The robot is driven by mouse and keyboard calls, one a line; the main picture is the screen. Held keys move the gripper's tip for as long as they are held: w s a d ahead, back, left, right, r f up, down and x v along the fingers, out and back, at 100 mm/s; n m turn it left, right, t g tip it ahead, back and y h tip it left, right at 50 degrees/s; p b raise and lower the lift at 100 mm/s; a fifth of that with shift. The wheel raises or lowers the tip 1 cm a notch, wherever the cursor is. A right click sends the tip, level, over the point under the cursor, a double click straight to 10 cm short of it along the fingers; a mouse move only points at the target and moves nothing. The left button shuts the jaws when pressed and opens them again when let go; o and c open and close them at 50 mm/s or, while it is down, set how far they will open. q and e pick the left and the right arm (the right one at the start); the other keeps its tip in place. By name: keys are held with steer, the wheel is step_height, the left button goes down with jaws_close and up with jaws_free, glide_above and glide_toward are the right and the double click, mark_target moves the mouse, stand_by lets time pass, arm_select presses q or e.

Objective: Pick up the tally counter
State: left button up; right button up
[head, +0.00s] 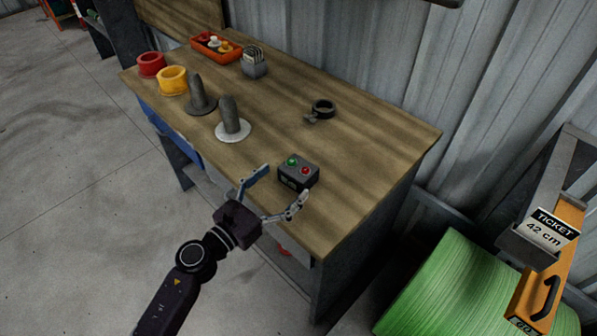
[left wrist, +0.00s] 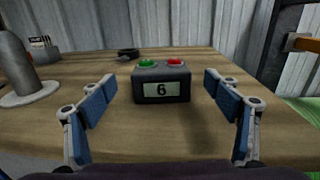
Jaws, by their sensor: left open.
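The tally counter (head: 298,172) is a small dark grey box with a green and a red button on top. It stands upright near the front edge of the wooden workbench (head: 370,150). In the left wrist view the tally counter (left wrist: 161,82) faces me, and its display reads 6. My left gripper (head: 279,192) is open just in front of the counter, at the bench edge. In the left wrist view its blue-padded fingers (left wrist: 161,105) are spread to either side of the box, not touching it. My right gripper is not in view.
Two grey posts on round bases (head: 232,122) stand left of the counter. A black ring-shaped tool (head: 322,108) lies behind it. Red (head: 151,65) and yellow (head: 173,80) rolls and an orange tray (head: 216,47) are farther back. A large green roll (head: 450,285) is right of the bench.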

mark_target(289, 177)
arm_select(q)
steer(key=x, duration=0.3)
steer(key=shift+w+d+p, duration=0.2)
steer(key=shift+d+p, duration=0.05)
steer(key=shift+p, duration=0.1)
steer(key=shift+w+d, duration=0.4)
steer(key=shift+c, duration=0.4)
steer(key=c, duration=1.4)
steer(key=shift+o, duration=0.2)
step_height(289, 177, up, 20)
steer(key=p, duration=1.5)
steer(key=shift+a, duration=0.15)
